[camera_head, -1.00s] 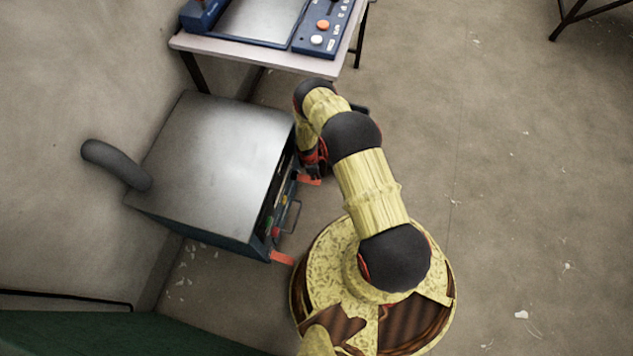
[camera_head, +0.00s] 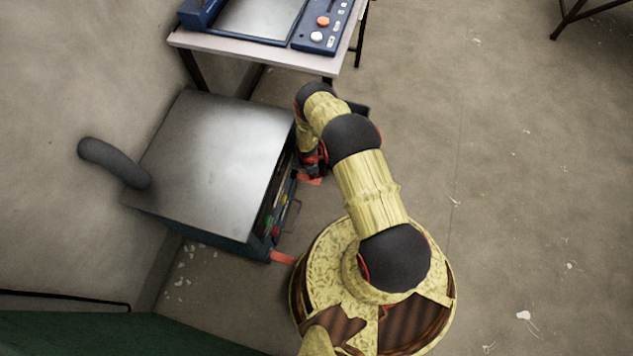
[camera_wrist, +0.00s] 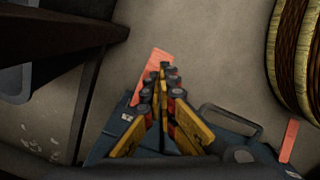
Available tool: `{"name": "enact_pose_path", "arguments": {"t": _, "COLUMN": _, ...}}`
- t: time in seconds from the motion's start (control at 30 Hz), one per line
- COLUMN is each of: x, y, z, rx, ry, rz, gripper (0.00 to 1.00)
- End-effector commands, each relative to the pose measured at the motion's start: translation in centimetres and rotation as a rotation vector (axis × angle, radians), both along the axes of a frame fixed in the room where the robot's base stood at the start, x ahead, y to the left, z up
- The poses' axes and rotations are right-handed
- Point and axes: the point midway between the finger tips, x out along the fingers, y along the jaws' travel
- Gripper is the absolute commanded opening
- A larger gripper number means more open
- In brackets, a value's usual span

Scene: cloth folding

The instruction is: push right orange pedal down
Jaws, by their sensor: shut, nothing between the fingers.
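The right orange pedal (camera_head: 312,181) sticks out low from the front of the grey-topped blue machine (camera_head: 215,150), at its far end in the head view. It also shows in the wrist view (camera_wrist: 150,68). The other orange pedal (camera_head: 283,258) is at the near end of the machine's front and lies at the right in the wrist view (camera_wrist: 289,140). My gripper (camera_wrist: 164,66) is shut and empty, its fingertips at or just over the right pedal and covering part of it. I cannot tell whether they touch or how far the pedal is down.
A handle (camera_wrist: 230,116) sits on the machine's front between the pedals. A table (camera_head: 265,55) with a blue device stands beyond the machine; its dark leg is close in the wrist view. A grey pipe (camera_head: 112,162) leaves the machine at left. Floor at right is clear.

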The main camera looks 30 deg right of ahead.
Motion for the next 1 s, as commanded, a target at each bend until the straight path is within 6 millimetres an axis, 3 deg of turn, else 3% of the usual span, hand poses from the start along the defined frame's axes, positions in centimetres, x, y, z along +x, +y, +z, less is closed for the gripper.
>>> {"name": "enact_pose_path", "arguments": {"t": 0.1, "x": 0.0, "y": -0.2, "z": -1.9, "rx": 0.0, "ry": 0.0, "rz": 0.0, "gripper": 0.0}}
{"name": "enact_pose_path", "arguments": {"t": 0.3, "x": -0.1, "y": -0.3, "z": -3.8, "rx": 0.0, "ry": -0.001, "rz": -0.001, "gripper": 0.0}}
{"name": "enact_pose_path", "arguments": {"t": 0.77, "x": -0.1, "y": -0.4, "z": -4.2, "rx": 0.0, "ry": -0.001, "rz": -0.001, "gripper": 0.0}}
{"name": "enact_pose_path", "arguments": {"t": 1.0, "x": -0.1, "y": -0.4, "z": -6.4, "rx": 0.0, "ry": -0.001, "rz": -0.001, "gripper": 0.0}}
